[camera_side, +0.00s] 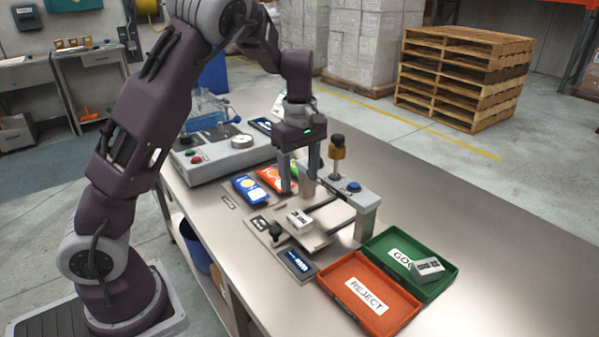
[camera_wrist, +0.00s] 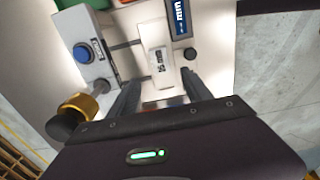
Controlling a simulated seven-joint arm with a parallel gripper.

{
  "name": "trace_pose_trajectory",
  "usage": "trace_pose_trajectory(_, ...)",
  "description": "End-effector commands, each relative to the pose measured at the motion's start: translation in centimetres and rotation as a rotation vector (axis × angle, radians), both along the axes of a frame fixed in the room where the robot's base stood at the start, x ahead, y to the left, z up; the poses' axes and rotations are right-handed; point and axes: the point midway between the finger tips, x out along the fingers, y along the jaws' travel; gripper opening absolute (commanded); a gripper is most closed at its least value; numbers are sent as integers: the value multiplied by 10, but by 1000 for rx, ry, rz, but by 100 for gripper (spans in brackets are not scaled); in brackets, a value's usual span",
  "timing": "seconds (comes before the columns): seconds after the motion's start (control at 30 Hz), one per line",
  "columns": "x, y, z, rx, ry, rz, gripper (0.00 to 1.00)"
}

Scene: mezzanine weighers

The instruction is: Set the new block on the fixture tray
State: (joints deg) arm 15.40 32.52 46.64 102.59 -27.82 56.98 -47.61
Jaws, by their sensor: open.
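A small pale block (camera_side: 299,221) with dark print lies on the light plate of the fixture tray (camera_side: 318,240), near its left side. In the wrist view the block (camera_wrist: 158,65) shows just beyond and between my fingertips. My gripper (camera_side: 299,184) points down above the tray, fingers apart and empty, with a visible gap over the block. The fingers also show in the wrist view (camera_wrist: 160,82). A second grey-white block (camera_side: 428,267) lies tilted in the green tray marked GOOD (camera_side: 445,283).
A press frame with a blue button (camera_side: 353,186) and a brass-and-black knob (camera_side: 337,150) stands close right of my gripper. An orange REJECT tray (camera_side: 377,323) lies in front. Blue (camera_side: 250,190) and orange (camera_side: 272,178) packets lie behind left. The bench's right side is clear.

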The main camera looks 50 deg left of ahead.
Motion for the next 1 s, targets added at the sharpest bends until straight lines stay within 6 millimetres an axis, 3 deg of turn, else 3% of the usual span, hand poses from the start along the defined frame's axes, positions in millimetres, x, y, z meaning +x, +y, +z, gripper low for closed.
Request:
trace_pose_trajectory(0.17,-8,-8,23,-29,-19,-48,58)
trace_pose_trajectory(0.27,-36,-32,55,-100,-87,-229,58)
trace_pose_trajectory(0.4,-108,-79,108,-112,-248,-675,58)
trace_pose_trajectory(0.5,-167,-103,127,4,-351,-1020,58)
trace_pose_trajectory(0.6,-213,-114,126,177,-395,-1296,58)
trace_pose_trajectory(0.7,-239,-116,119,318,-394,-1462,58)
trace_pose_trajectory(0.8,-248,-116,114,383,-384,-1530,58)
trace_pose_trajectory(1.0,-249,-116,114,389,-382,-1540,58)
